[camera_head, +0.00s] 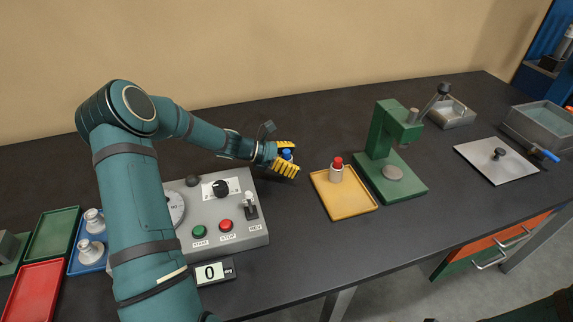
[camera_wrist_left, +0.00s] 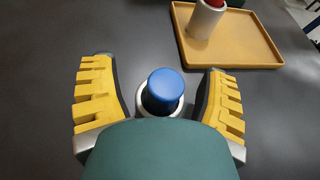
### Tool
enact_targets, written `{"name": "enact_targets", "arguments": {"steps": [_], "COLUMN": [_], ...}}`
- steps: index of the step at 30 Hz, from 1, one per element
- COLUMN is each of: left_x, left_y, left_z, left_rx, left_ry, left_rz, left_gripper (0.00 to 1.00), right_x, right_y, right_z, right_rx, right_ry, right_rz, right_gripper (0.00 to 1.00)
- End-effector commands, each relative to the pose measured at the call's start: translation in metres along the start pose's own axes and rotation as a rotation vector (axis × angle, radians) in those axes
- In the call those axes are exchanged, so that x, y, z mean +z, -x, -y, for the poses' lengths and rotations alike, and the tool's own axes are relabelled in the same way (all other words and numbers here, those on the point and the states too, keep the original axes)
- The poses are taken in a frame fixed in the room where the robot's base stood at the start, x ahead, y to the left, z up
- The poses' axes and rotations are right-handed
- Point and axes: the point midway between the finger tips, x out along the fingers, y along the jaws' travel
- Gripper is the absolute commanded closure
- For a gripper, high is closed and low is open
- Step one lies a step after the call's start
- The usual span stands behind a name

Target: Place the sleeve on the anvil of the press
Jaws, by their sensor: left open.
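A pale metal cylinder with a blue top (camera_head: 286,154) stands on the dark bench; it also shows in the left wrist view (camera_wrist_left: 165,88). My left gripper (camera_head: 295,159) is open, with a yellow finger on each side of it and gaps between in the wrist view. A similar cylinder with a red top (camera_head: 337,171) stands in the yellow tray (camera_head: 363,206); part of it shows in the wrist view (camera_wrist_left: 205,20). I cannot tell which cylinder is the sleeve. The green press (camera_head: 383,130) stands right of the tray, its round grey anvil (camera_head: 393,173) bare. My right gripper is not in view.
A grey control box (camera_head: 258,232) with knobs and buttons lies left of my gripper, a small display (camera_head: 229,270) before it. Red (camera_head: 35,292) and green (camera_head: 44,240) trays are far left. A metal plate (camera_head: 518,168) lies right of the press. Bench before the yellow tray is clear.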

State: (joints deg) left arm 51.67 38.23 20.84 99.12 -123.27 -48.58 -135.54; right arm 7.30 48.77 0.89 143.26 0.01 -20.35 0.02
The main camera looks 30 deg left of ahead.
Motion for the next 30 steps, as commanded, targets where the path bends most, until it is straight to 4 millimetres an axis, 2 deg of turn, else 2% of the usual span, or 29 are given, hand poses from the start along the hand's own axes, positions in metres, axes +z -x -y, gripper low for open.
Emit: {"name": "enact_targets", "arguments": {"steps": [5, 6, 8, 12, 30], "left_x": [0.0003, 0.0003, 0.0003, 0.0002, 0.0013], "left_y": [0.0, 0.0, 0.0001, 0.0002, 0.0006], "left_z": [-0.0003, -0.0003, -0.0003, -0.0003, -0.0004], "left_rx": [0.001, 0.001, 0.001, 0.001, 0.001], "left_ry": [0.0, 0.0, 0.0, 0.0, -0.001], "left_rz": [0.0, 0.0, 0.0, 0.0, 0.0], "left_gripper": [0.25, 0.28, 0.49, 0.98, 1.0], "right_x": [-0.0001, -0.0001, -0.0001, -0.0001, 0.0], "right_y": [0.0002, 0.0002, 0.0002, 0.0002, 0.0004], "right_z": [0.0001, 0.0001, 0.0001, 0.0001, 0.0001], "right_rx": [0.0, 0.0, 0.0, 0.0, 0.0], "right_ry": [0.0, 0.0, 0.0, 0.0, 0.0], "right_rz": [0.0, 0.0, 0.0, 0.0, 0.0], "right_gripper": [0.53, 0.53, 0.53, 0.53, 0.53]}}
